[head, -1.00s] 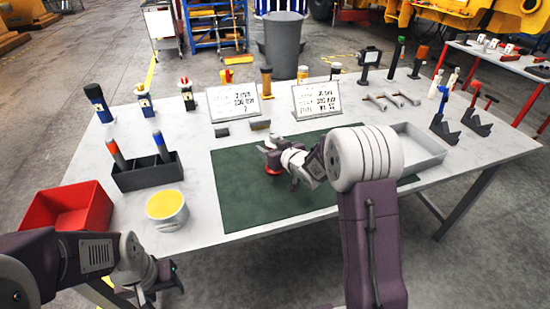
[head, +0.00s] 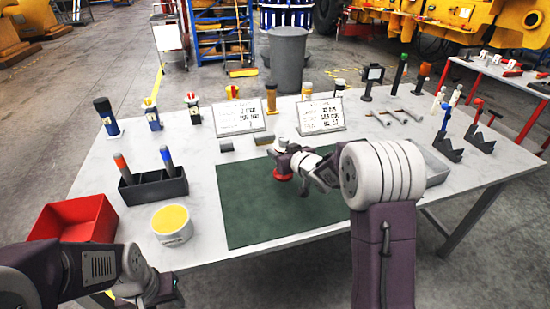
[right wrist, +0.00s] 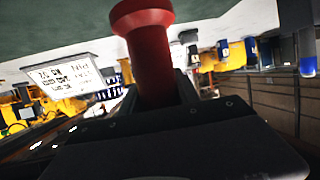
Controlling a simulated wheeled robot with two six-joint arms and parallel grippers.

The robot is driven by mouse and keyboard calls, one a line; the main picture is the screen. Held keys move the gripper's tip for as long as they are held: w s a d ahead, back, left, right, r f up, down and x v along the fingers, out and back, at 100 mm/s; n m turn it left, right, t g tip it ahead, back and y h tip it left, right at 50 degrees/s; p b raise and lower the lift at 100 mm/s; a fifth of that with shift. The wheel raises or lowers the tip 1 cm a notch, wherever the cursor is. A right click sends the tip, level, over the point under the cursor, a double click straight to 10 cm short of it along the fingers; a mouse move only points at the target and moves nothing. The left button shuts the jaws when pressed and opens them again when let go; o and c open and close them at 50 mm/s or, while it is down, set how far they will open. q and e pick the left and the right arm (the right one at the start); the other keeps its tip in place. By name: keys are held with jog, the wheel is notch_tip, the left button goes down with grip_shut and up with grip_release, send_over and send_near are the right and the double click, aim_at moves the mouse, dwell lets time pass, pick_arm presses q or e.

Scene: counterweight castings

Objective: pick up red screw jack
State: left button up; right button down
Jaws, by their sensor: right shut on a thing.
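The red screw jack (head: 282,177) is at the upper middle of the green mat (head: 245,217) in the head view. Its red base shows below my right gripper (head: 284,163), and a pale top shows above. In the right wrist view the jack's red body and round flange (right wrist: 148,45) stand between the fingers. My right gripper is shut on it. I cannot tell whether the base clears the mat. My left gripper (head: 165,292) is at the lower left, beyond the table's front edge; its jaws are unclear.
A red bin (head: 75,217), a pot with yellow contents (head: 172,225) and a black holder with two handled tools (head: 153,190) stand at left. Two sign boards (head: 238,118) and several small items line the back. A grey tray (head: 436,172) is right of the mat.

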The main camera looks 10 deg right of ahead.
jog(key=s+d+r+p, duration=0.2)
jog(key=d+r, duration=0.4)
jog(key=d, duration=0.4)
jog(key=shift+p, duration=0.85)
jog(key=shift+r, duration=0.15)
